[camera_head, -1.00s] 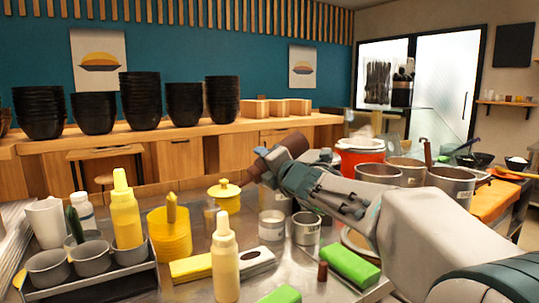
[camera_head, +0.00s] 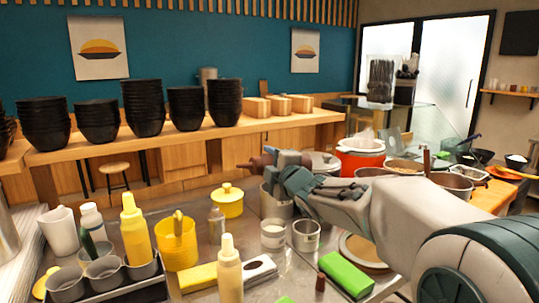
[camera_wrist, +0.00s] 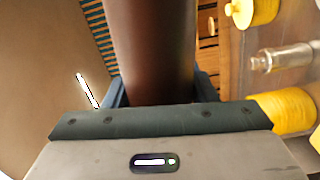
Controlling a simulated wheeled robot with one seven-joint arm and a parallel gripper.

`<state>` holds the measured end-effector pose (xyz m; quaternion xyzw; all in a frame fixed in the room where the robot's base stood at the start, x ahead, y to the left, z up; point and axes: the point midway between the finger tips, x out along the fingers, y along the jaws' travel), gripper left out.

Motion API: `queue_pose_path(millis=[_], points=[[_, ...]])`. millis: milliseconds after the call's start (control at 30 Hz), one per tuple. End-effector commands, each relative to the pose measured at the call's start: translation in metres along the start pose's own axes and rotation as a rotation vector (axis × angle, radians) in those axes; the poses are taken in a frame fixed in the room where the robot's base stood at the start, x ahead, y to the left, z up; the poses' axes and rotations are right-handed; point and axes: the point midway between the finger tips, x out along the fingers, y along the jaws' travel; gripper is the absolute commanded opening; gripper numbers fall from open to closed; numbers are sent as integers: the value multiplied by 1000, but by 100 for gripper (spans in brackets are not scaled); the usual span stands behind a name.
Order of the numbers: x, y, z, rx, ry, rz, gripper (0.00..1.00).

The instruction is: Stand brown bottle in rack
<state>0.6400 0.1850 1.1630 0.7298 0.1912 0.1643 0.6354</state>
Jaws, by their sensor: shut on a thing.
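My gripper (camera_head: 270,163) is raised above the metal counter, near the middle of the head view. It is shut on the brown bottle (camera_wrist: 150,50), which shows as a dark brown cylinder between the fingers in the wrist view. In the head view only a short brown part of the bottle (camera_head: 256,162) sticks out to the left of the gripper. I cannot tell for certain whether this tray is the rack.
A yellow tub (camera_head: 177,247), a yellow lidded pot (camera_head: 227,203), a clear bottle (camera_head: 216,225) and another squeeze bottle (camera_head: 229,272) stand between the tray and my arm. Metal cans (camera_head: 305,236) and a green block (camera_head: 346,273) are near my arm.

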Motion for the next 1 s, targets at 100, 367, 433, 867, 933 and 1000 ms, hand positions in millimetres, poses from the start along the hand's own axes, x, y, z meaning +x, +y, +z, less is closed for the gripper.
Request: queue_pose_path(millis=[100,367,433,867,933,1000], points=[[0,10,-2,102,1,-1,42],[0,10,-1,344,0,0,42],[0,10,-1,405,0,0,42],[0,6,-1,768,2,2,42],[0,5,0,853,3,3,42],[0,5,0,940,3,3,42]])
